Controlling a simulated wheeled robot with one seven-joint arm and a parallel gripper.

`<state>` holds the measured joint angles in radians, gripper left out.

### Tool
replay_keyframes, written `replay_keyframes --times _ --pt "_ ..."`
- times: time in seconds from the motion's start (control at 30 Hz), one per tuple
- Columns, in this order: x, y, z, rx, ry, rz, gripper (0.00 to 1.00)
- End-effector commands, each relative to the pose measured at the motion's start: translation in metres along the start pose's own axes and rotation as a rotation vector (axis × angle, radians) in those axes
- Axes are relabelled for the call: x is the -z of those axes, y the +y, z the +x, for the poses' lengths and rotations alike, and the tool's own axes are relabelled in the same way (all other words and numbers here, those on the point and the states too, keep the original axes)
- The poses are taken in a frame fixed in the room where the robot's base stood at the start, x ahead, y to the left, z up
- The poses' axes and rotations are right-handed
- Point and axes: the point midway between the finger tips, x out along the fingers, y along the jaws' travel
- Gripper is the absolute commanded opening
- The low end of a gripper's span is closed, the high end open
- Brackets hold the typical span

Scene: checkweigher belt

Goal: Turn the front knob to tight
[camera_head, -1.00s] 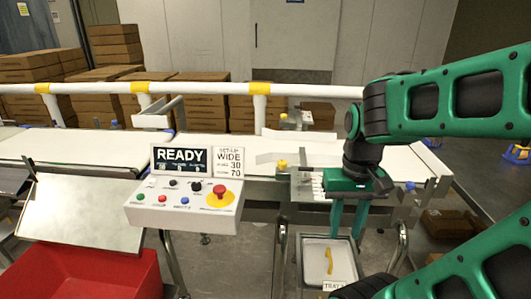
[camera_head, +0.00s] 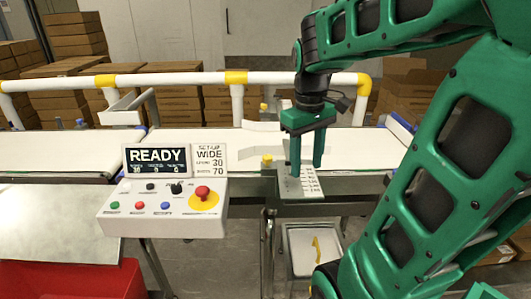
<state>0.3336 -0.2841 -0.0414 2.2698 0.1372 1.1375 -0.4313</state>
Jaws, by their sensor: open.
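A small yellow knob (camera_head: 267,160) stands at the near edge of the belt, left of my gripper; it looks like the front knob. Its setting is too small to read. My green gripper (camera_head: 306,168) points down, open, with its fingers a little right of the yellow knob and apart from it. The fingers overlap a pale plate with printed marks (camera_head: 301,188) on the belt's front side; I cannot tell whether they touch it. A second yellow knob (camera_head: 263,106) shows at the far side of the belt.
The control box (camera_head: 165,210) with a red button (camera_head: 202,192) stands left of the gripper. Its screen reads READY; the set-up card (camera_head: 211,160) reads WIDE, 30, 70. A white-and-yellow rail (camera_head: 190,78) runs behind the belt. A grey tray (camera_head: 290,262) sits below.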

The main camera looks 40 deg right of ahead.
Motion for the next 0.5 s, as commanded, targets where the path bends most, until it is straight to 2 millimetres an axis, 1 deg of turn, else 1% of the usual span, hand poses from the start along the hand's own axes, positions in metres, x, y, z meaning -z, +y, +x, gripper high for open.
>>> replay_keyframes --times 0.03,0.1,0.2,0.3,0.33,0.4,0.5 --pt "0.028 0.003 -0.009 -0.003 -0.004 -0.098 0.45" --pt "0.062 0.003 -0.02 -0.001 -0.004 -0.249 0.45" --pt "0.105 0.001 -0.032 0.009 0.001 -0.445 0.45" --pt "0.139 0.0 -0.04 0.023 0.011 -0.601 0.45" --pt "0.146 0.0 -0.041 0.026 0.014 -0.638 0.45" --pt "0.161 -0.001 -0.044 0.033 0.021 -0.706 0.45" --pt "0.172 -0.001 -0.046 0.039 0.029 -0.765 0.45"
